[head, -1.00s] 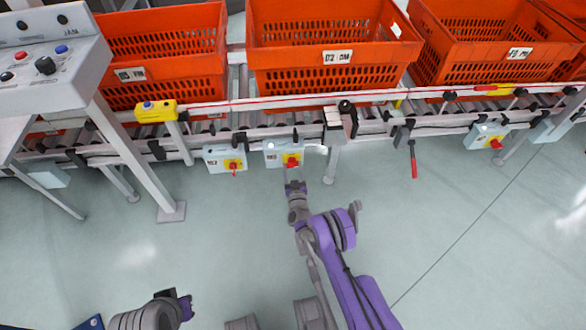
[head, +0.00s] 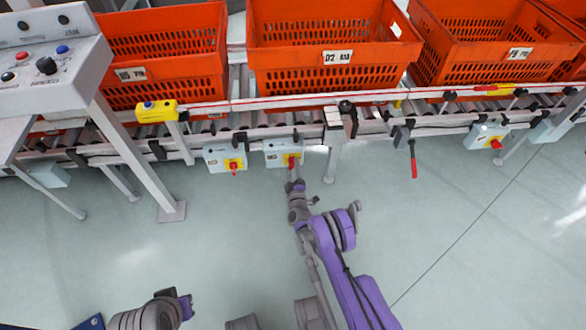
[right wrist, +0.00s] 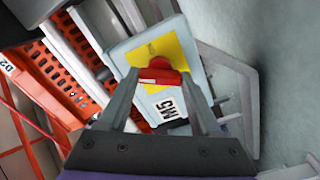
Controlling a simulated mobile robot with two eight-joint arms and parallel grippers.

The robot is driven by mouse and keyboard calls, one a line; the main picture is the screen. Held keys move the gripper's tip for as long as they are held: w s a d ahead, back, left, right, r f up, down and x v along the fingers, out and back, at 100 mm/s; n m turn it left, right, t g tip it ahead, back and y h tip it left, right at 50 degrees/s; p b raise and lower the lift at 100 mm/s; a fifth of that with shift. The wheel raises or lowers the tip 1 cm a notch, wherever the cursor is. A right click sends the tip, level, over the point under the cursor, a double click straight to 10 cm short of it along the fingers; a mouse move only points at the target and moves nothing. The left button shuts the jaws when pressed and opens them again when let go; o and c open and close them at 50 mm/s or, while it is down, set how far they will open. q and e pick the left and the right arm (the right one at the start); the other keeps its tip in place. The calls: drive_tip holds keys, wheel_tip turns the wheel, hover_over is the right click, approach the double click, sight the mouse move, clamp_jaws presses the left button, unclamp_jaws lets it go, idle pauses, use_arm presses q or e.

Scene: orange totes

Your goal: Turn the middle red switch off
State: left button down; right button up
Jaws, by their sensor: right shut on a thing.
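The middle red switch (head: 291,160) sits on a yellow plate on a light blue box (head: 272,158) under the conveyor. My right gripper (head: 292,179) reaches up to it from below. In the right wrist view, the red handle (right wrist: 160,72) lies between the fingertips of the right gripper (right wrist: 160,84), which is shut on it. The handle runs across from finger to finger, in front of the yellow plate (right wrist: 153,52). My left gripper (head: 186,306) is low at the left, away from the switches; its jaw opening is unclear.
Another red switch (head: 233,167) is on the box just to the left, and one more (head: 495,144) is at the far right. A red-handled lever (head: 413,165) hangs to the right. A conveyor leg (head: 331,163) stands close beside the middle box. The floor in front is clear.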

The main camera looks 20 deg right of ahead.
drive_tip(key=n, duration=0.6)
idle(0.7)
drive_tip(key=o, duration=1.4)
drive_tip(key=s, duration=0.3)
drive_tip(key=s+a+p, duration=0.1)
drive_tip(key=s, duration=0.3)
drive_tip(key=s+a+p, duration=0.1)
drive_tip(key=s, duration=0.2)
drive_tip(key=shift+s, duration=0.35)
